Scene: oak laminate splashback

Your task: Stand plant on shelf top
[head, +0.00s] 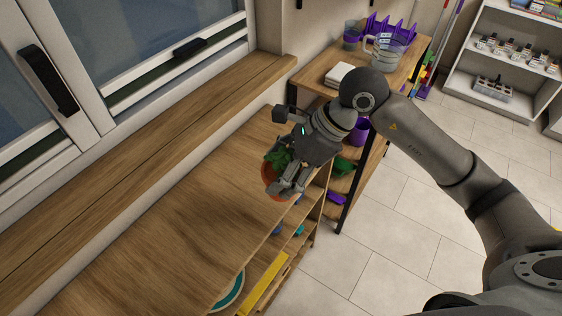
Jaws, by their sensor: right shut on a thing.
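The plant (277,158) has green leaves and sits in a terracotta pot (268,175). It is at the far right end of the wooden shelf top (190,215), near the front edge. My right gripper (282,180) is shut on the plant's pot, with its fingers at the rim and side. The gripper covers much of the plant. The pot looks upright. I cannot tell whether its base touches the shelf top. My left gripper is not in view.
The rest of the shelf top is bare. A windowsill (150,125) runs behind it. Beyond stands a wooden rack with a glass jug (384,52), a white stack (345,75) and a purple holder (392,28). Lower shelves hold a yellow item (263,284).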

